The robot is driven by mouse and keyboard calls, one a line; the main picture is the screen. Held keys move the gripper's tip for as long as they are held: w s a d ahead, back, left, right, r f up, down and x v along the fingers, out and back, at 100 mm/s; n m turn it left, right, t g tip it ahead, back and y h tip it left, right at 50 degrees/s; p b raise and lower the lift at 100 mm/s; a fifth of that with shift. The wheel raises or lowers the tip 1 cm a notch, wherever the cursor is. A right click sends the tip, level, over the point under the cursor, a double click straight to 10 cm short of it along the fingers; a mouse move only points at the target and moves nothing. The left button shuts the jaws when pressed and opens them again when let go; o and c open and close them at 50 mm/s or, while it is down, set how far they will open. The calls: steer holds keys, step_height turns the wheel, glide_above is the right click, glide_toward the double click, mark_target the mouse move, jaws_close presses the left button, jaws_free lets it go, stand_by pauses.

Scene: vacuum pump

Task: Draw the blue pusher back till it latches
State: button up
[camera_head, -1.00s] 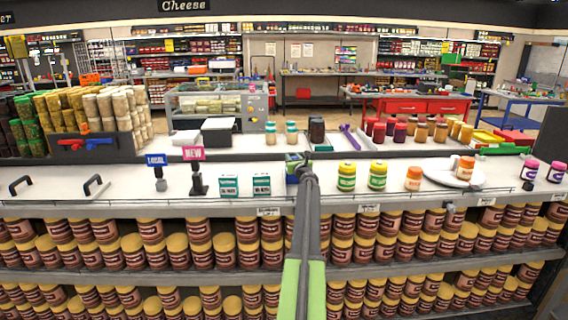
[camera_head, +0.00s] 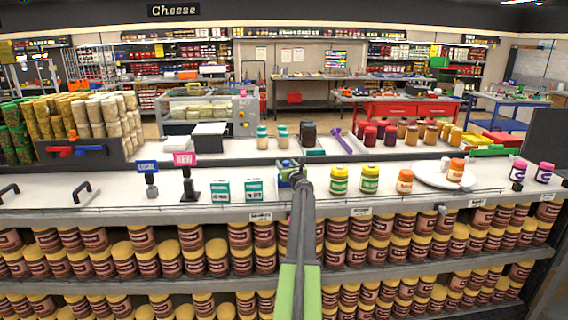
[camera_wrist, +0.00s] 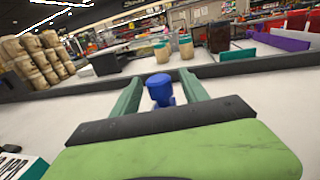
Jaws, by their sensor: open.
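A small blue part with a rounded top, which looks like the blue pusher (camera_wrist: 160,88), stands on the white counter in the wrist view. My gripper (camera_wrist: 161,76) is open, with one green finger to the left of the blue part and one to the right. There is a visible gap on both sides, and I cannot tell how deep the part sits between the fingers. In the head view my gripper (camera_head: 291,171) is over the counter, and only a little blue shows beside it. The arm and gripper hide most of the pusher there.
Two teal boxes (camera_head: 237,190) stand left of my gripper. Yellow-lidded jars (camera_head: 339,180) and a white plate (camera_head: 443,178) are to the right. A raised ledge runs behind. A thin rail follows the counter's front edge (camera_head: 400,207), above shelves of brown jars.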

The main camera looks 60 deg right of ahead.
steer(key=v, duration=1.4)
